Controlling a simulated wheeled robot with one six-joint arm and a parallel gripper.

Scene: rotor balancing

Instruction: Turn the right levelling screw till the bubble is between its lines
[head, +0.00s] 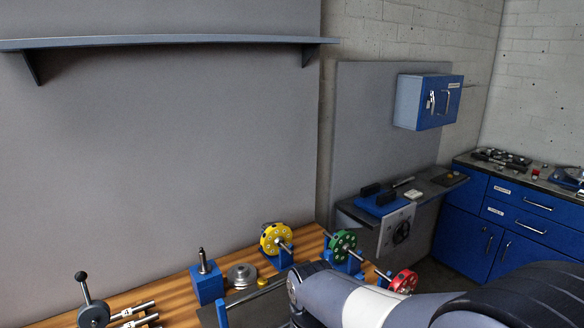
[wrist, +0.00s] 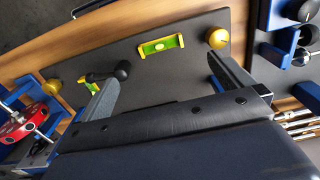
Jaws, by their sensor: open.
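In the wrist view a dark plate (wrist: 150,75) carries a yellow-framed green level vial (wrist: 160,46) near its upper edge. The bubble is too small to read against its lines. One brass screw knob (wrist: 217,38) is at the upper right of the plate, and another (wrist: 52,87) is at its left end. I cannot tell for certain which is the task's right screw. My gripper (wrist: 162,70) is open and empty above the plate. Its right finger is below the upper-right knob, apart from it in the picture. A second yellow-green vial (wrist: 90,85) is partly hidden by the left finger.
A black ball-ended lever (wrist: 110,73) is close to the left finger. A red rotor (wrist: 15,130) stands left of the plate. In the head view, yellow (head: 276,239) and green (head: 342,245) rotors stand on the wooden bench (head: 180,291), near a blue block with a post (head: 206,282).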

